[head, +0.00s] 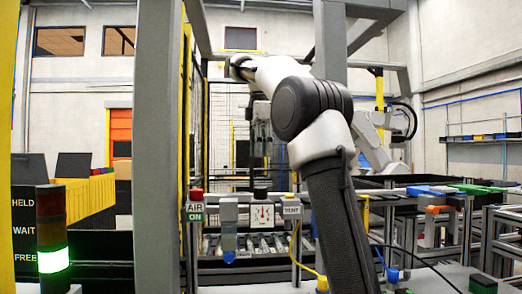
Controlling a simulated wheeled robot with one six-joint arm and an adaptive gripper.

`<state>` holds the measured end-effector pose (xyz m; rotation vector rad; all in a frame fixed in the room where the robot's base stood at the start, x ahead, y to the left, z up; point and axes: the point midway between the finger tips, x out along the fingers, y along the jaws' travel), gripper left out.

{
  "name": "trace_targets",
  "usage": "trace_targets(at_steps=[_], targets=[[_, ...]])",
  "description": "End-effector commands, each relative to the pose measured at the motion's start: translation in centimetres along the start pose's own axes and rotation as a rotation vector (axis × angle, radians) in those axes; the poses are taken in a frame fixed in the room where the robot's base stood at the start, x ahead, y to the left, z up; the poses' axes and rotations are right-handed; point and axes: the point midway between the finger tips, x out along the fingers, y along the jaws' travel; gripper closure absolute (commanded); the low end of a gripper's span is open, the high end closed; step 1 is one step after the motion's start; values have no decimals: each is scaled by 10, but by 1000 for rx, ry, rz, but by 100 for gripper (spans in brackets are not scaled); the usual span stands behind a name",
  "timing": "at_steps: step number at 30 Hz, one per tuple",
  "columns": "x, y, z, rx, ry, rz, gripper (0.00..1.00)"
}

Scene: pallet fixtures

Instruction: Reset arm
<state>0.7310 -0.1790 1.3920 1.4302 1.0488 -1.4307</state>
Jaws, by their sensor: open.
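My arm rises from the lower right, bends at a black and white joint, and reaches left to a wrist near the top middle. My gripper (262,155) hangs below it, pointing down, small and partly blended with the mesh fence behind. Its jaws are open and I see nothing between them. It is above the control rail, apart from the dial gauge box (262,214) with its black knob.
The rail also carries an AIR ON box (195,205) and a VENT box (291,211). A grey post (158,150) stands left of my arm. A stack light (52,230) glows green by FREE. Blue and green parts (470,188) lie at right.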

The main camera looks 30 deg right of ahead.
Motion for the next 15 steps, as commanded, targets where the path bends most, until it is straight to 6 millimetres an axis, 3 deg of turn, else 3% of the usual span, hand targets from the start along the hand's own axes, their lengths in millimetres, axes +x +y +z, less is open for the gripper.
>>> trace_targets(at_steps=[9,15], targets=[[0,-2,0,11,1,5,44],[12,-35,4,174,18,50,44]])
